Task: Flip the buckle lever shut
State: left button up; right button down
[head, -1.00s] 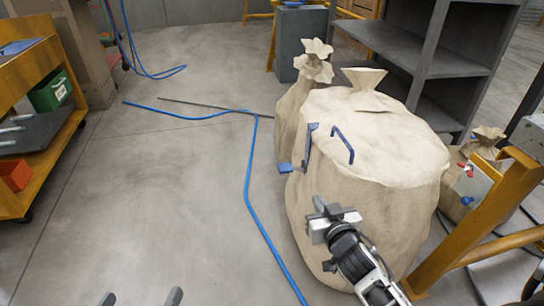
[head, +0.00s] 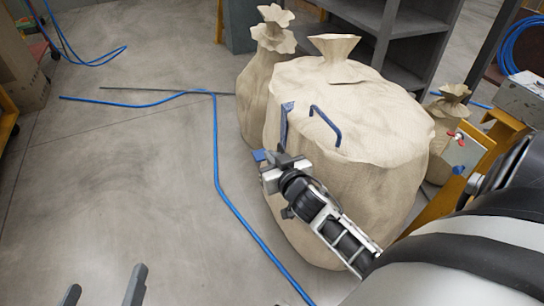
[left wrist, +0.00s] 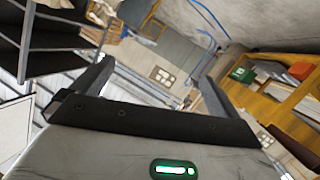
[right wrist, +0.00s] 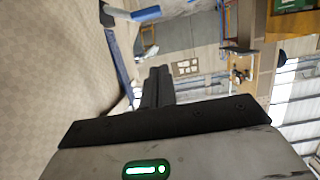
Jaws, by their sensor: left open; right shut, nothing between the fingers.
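A large beige sack (head: 360,190) carries blue parts. A flat blue strip (head: 285,122) stands at its upper left edge, and a bent blue bar (head: 326,127) arches over its top. A small blue tab (head: 259,155) juts out at its left side. I cannot tell which part is the lever. My right gripper (head: 278,163) is at the sack's left side, beside the tab and below the strip. Its fingers (right wrist: 158,87) are shut and empty, close to the strip (right wrist: 120,65); contact is unclear. My left gripper (head: 105,288) is open and empty, low over the floor at left.
A smaller tied sack (head: 262,90) stands behind the large one, and another (head: 447,115) is at right near a yellow frame (head: 480,150). Grey shelves (head: 400,45) stand behind. A blue hose (head: 217,150) crosses the floor.

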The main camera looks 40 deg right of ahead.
jog(key=b, duration=0.3)
send_over(262, 156)
jog(key=s+a, duration=0.1)
notch_tip(262, 156, down, 2)
jog(key=f, duration=0.1)
jog(key=f+b, duration=0.1)
jog(key=f, duration=0.1)
jog(key=shift+s, duration=0.3)
jog(key=shift+a+f+b, duration=0.1)
jog(key=shift+f+b, duration=0.2)
jog(key=shift+f, duration=0.1)
pick_arm(q)
jog(key=shift+w+d+r+n+t+h, duration=0.25)
jog(key=shift+r+n+t+h, duration=0.1)
jog(key=shift+r+t+h, duration=0.15)
jog(key=shift+w+d+r+n+t+h, duration=0.1)
jog(key=shift+d+r+n+t+h, duration=0.15)
jog(key=shift+r+n+t+h, duration=0.25)
jog(key=shift+r, duration=0.1)
pick_arm(e)
jog(key=shift+f, duration=0.1)
